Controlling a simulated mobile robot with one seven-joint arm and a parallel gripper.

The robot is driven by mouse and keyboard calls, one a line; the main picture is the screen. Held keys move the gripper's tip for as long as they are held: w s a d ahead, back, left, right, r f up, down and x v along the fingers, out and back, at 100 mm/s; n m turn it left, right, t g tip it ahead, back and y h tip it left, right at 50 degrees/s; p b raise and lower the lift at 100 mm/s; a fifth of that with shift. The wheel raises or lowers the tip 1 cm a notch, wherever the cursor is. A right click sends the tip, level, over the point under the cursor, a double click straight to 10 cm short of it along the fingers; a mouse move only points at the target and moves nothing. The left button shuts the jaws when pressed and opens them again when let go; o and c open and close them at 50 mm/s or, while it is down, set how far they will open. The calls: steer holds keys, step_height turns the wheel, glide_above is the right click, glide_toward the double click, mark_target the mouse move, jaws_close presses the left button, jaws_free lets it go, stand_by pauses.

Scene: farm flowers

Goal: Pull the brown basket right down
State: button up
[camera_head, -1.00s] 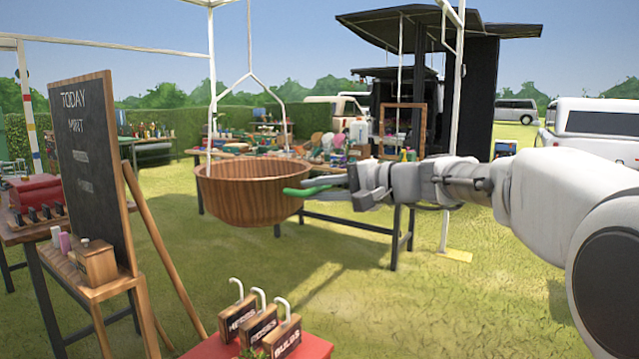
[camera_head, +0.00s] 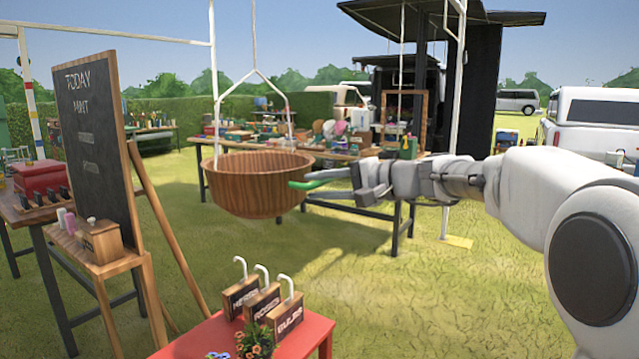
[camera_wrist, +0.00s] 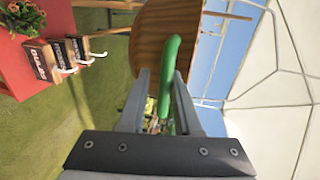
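The brown basket (camera_head: 255,190) is a round wooden bowl hanging in the air from white cords at the centre-left of the head view. Its side also shows at the top of the wrist view (camera_wrist: 150,40). My gripper (camera_head: 352,184) is at the basket's right side, level with its upper part. A green curved piece (camera_head: 325,180) reaches from the gripper across the basket's right rim. In the wrist view this green piece (camera_wrist: 170,75) lies between my two fingers, which stand apart with a gap on one side. Whether it is fixed to the basket is unclear.
A chalkboard (camera_head: 95,140) on an easel stands at left. A red table (camera_head: 190,345) with labelled blocks (camera_head: 262,302) and a potted plant (camera_head: 255,342) is below in front. Laden tables (camera_head: 360,192) stand behind. Open grass lies below the basket.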

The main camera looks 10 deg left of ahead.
steer(key=o, duration=0.3)
steer(key=shift+f, duration=0.15)
steer(key=shift+d+r, duration=0.1)
steer(key=shift+r, duration=0.1)
steer(key=p+v, duration=0.3)
steer(key=v, duration=1.4)
steer(key=shift+s, duration=0.2)
